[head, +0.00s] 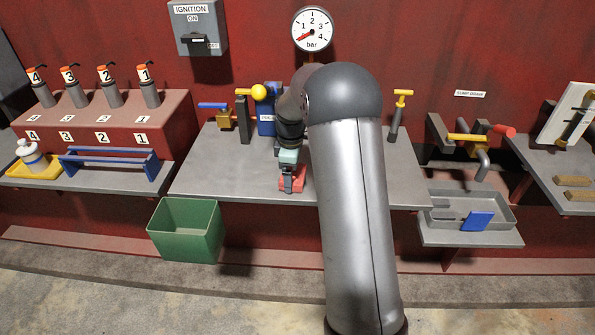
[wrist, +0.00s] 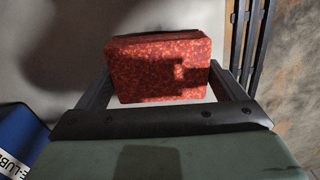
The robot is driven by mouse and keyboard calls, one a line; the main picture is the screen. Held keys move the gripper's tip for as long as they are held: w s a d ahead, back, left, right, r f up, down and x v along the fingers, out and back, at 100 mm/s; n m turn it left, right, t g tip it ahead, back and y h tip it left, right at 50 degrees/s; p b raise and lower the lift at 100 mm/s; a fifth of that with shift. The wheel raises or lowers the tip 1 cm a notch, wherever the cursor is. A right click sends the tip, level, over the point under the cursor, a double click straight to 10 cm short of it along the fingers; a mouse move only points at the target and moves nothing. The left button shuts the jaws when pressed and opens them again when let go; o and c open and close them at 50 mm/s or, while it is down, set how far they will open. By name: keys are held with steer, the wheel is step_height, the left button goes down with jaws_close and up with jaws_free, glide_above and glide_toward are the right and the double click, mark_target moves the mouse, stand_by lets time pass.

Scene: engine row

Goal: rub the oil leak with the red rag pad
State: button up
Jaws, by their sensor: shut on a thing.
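The red rag pad (head: 297,184) is a speckled red block at the front of the middle bench (head: 225,172). It shows large in the wrist view (wrist: 145,72). My gripper (head: 291,180) is shut on it, with one finger at each side of the pad in the wrist view (wrist: 160,85). The pad is over the pale bench top; I cannot tell whether it touches it. I see no clear oil leak in either view. My arm hides part of the bench, and dark shadows lie around the pad.
The bench's left part is clear. A grey tray (head: 460,205) is right.

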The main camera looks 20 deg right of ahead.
mark_target(309, 182)
steer(key=shift+w+a+f, duration=0.1)
steer(key=shift+w+a, duration=0.15)
steer(key=shift+a, duration=0.2)
steer(key=shift+w+a, duration=0.2)
steer(key=shift+a, duration=0.25)
steer(key=shift+w+a+r+p, duration=0.1)
steer(key=shift+w+a+p, duration=0.15)
steer(key=shift+a, duration=0.4)
steer(key=shift+w+a+r+p, duration=0.15)
steer(key=shift+w+a, duration=0.15)
steer(key=shift+a, duration=0.3)
steer(key=shift+a+f, duration=0.15)
steer(key=shift+f, duration=0.05)
steer(key=shift+s+d+f, duration=0.1)
steer(key=shift+s+d, duration=0.65)
steer(key=shift+d, duration=0.75)
steer(key=shift+s+d+f, duration=0.1)
steer(key=shift+s+d, duration=0.7)
steer(key=shift+d, duration=0.7)
steer(key=shift+s+d+f, duration=0.1)
steer(key=shift+s+d, duration=0.65)
steer(key=shift+d, duration=0.75)
steer(key=shift+r, duration=0.1)
steer(key=shift+w+r+p, duration=0.15)
steer(key=shift+r+p, duration=1.85)
steer(key=shift+r, duration=1.15)
